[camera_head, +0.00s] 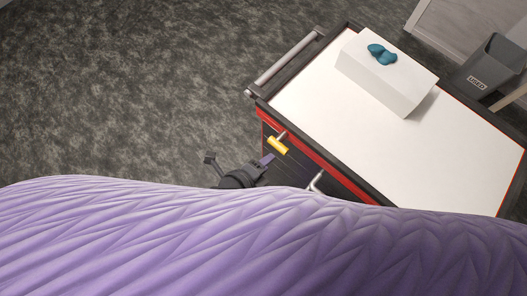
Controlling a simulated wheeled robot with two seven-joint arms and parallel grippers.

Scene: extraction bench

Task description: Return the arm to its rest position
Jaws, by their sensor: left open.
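My left gripper (239,164) is dark and shows just beyond the edge of a purple pleated surface (240,245). Its two fingers stand apart and nothing shows between them. It is left of the cart's red front (330,172), over the grey floor. The purple surface hides the rest of my left arm. My right gripper is not in view.
A cart with a white top (450,155) stands at the right. A white box (375,80) with a teal item (382,54) is on it. A yellow piece (278,145) is at its front. A grey bin (490,65) stands behind. The floor (120,90) at left is clear.

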